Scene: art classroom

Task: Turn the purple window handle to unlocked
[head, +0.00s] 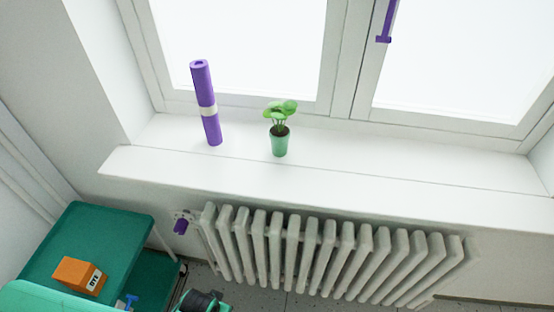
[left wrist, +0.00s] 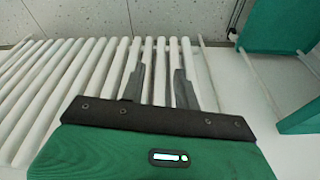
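The purple window handle (head: 387,20) is at the top of the head view, on the white frame between the two panes. It hangs roughly straight down with a short foot at its lower end; its upper part is cut off by the picture edge. My left gripper (left wrist: 160,75) shows in the left wrist view, its two grey fingers apart with nothing between them. The white radiator shows behind the fingers, and the handle is not in that view. My right gripper is not in view.
A purple roll (head: 206,105) and a potted plant (head: 280,142) stand on the white sill (head: 350,170). The radiator (head: 330,250) with a purple valve knob (head: 181,226) is below. A green cart (head: 95,235) with an orange box (head: 80,275) is at left. The sill's right side is clear.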

